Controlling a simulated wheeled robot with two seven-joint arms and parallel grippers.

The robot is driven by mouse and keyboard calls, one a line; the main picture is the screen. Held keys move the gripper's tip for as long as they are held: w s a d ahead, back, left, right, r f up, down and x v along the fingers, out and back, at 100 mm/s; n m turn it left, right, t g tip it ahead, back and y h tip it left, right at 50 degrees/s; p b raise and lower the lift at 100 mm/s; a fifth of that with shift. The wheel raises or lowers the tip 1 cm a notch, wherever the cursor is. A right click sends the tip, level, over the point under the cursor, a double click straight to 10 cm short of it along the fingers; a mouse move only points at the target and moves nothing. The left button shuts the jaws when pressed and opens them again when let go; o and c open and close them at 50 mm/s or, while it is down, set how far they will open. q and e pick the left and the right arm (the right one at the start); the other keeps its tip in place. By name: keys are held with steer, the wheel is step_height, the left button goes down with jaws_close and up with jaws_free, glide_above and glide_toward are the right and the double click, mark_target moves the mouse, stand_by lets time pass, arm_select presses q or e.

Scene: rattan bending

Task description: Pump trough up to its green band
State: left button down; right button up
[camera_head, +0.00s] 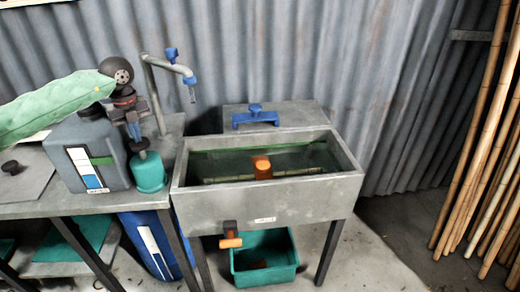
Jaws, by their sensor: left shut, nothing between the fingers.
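The grey trough (265,205) stands in the middle on legs. Dark water lies inside it, with an orange block (262,168) showing at the surface. A green band (225,151) runs along the inner back wall; I cannot tell exactly how the water edge meets it. My left gripper (136,138) is shut and empty, pointing down beside the grey canister (88,150). My right gripper is not in view.
A tap (170,62) with blue handle rises behind the bench (110,205). A blue fitting (255,116) sits behind the trough. An orange-handled valve (230,240) is on its front, above a teal bin (265,258). Rattan poles (480,150) lean at right.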

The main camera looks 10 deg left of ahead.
arm_select(q)
steer(key=shift+f+b, duration=0.8)
steer(key=shift+f, duration=0.7)
steer(key=shift+r+p, duration=1.2)
steer(key=shift+r, duration=2)
steer(key=shift+f, duration=0.1)
steer(key=shift+f+b, duration=1.95)
steer(key=shift+f, duration=1.1)
steer(key=shift+r+p, duration=1.35)
steer(key=shift+r, duration=1.8)
steer(key=shift+r+p, duration=1.3)
steer(key=shift+r, duration=1.7)
